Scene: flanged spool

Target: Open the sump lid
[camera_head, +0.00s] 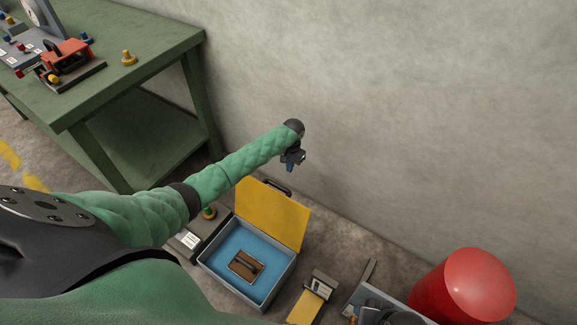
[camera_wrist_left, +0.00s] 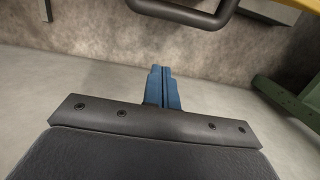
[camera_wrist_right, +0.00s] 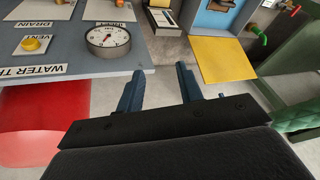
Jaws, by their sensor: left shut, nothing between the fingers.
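The sump is a grey box (camera_head: 206,262) with a blue interior on the floor by the wall. Its yellow lid (camera_head: 270,215) stands raised on the wall side, and the opening is uncovered. A brown block (camera_head: 245,266) lies inside. A dark handle (camera_head: 279,187) is at the lid's upper edge; a dark bar handle (camera_wrist_left: 185,12) crosses the top of the left wrist view. My left gripper (camera_head: 290,163) is shut and empty above the lid, apart from it. My right gripper (camera_wrist_right: 160,70) has its fingers apart and empty; the lid also shows in that view (camera_wrist_right: 226,62).
A green bench (camera_head: 140,60) with a red device (camera_head: 66,55) stands at the left. A red tank (camera_head: 465,287) is at the lower right. A grey panel (camera_wrist_right: 85,62) with a gauge (camera_wrist_right: 108,37) is near my right gripper. The wall is close behind the lid.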

